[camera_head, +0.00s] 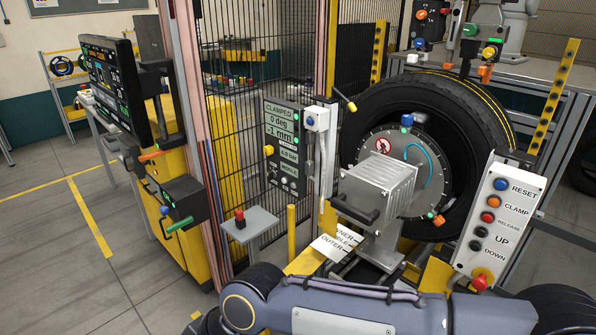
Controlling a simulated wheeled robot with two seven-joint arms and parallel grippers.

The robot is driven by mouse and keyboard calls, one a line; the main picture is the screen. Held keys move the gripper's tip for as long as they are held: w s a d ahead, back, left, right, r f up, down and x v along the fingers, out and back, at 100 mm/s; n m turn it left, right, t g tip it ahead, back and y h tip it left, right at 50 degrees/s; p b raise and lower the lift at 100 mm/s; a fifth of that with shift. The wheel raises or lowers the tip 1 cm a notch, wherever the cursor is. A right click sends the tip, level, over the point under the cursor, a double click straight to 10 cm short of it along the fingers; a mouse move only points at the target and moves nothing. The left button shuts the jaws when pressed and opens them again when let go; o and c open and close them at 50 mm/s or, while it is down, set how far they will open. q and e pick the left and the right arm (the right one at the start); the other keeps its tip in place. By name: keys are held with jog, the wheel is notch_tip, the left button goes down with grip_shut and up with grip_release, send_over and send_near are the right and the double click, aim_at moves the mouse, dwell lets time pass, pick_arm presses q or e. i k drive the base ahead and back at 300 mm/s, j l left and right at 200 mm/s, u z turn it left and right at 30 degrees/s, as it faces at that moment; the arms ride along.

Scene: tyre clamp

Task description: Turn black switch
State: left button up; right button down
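A grey control panel (283,150) stands left of the tyre, with a display reading "CLAMPED", "0 deg" and "-1 mm". Small knobs and buttons sit on its lower part, too small to tell whether one is a black switch. On the right, a white button panel (497,222) carries RESET, CLAMP, RELEASE, UP and DOWN. The UP button (481,232) and DOWN button (475,245) are dark. The tyre (477,120) stands upright around a grey round hub plate (432,172). One of my arms crosses the bottom of the view; neither gripper shows.
A wire mesh fence (245,100) stands behind the control panel. A small grey stand (250,222) with a red button (239,214) is left of centre. The left floor is clear.

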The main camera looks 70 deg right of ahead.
aim_at(271, 174)
jog(key=i+l+z, duration=0.1)
jog(key=z, duration=0.4)
jog(key=i+z, duration=0.25)
jog(key=z, duration=0.25)
jog(key=i+z, duration=0.15)
jog(key=z, duration=0.35)
jog(key=i+j+z, duration=0.15)
jog(key=z, duration=0.3)
jog(key=i+l+z, duration=0.1)
jog(key=z, duration=0.3)
jog(key=i+z, duration=0.2)
jog(key=z, duration=0.2)
jog(key=i+z, duration=0.2)
jog(key=z, duration=0.2)
jog(key=i+z, duration=0.15)
jog(key=z, duration=0.25)
